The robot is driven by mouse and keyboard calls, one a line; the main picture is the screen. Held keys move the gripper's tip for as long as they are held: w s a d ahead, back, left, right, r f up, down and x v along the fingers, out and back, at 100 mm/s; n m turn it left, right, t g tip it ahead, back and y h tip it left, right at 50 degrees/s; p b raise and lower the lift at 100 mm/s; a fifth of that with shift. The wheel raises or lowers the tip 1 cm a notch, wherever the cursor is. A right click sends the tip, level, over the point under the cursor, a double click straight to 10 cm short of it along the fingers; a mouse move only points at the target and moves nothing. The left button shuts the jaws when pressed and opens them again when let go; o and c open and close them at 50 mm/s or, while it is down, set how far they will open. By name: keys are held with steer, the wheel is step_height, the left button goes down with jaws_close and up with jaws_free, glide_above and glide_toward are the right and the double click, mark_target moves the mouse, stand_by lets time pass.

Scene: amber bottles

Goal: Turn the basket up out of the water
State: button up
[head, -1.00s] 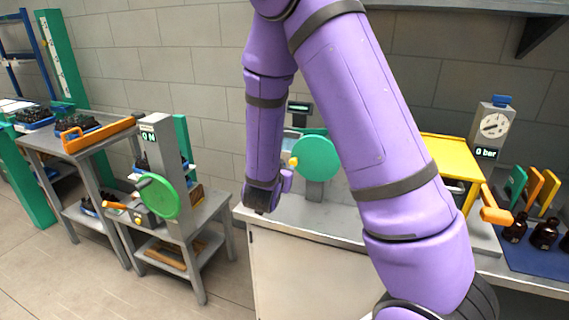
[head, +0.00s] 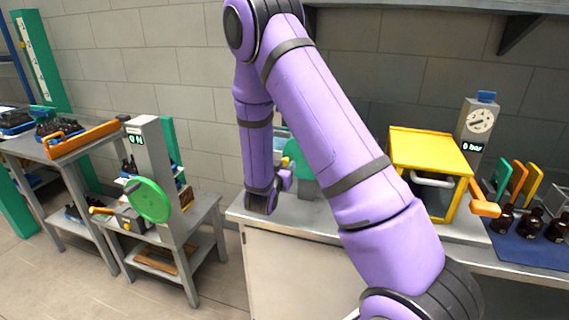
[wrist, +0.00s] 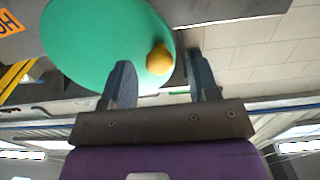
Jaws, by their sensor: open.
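A green disc (head: 301,165) stands on the bench, mostly hidden behind my arm in the head view. In the wrist view the green disc (wrist: 100,45) is large and close, with a round yellow knob (wrist: 159,58) near its edge. My gripper (wrist: 161,72) is open, with one finger on each side of the knob in the picture. I cannot tell whether the fingers touch it. No basket or water is identifiable; my arm covers much of that area.
A yellow box (head: 430,148) with a white handle and a pressure gauge (head: 480,122) reading 0 bar stand to the right. Brown bottles (head: 530,222) are on a blue mat. A grey stand with another green disc (head: 148,200) is at the left.

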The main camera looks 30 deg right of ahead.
steer(key=shift+x, duration=1.25)
steer(key=shift+c, duration=0.5)
jaws_close()
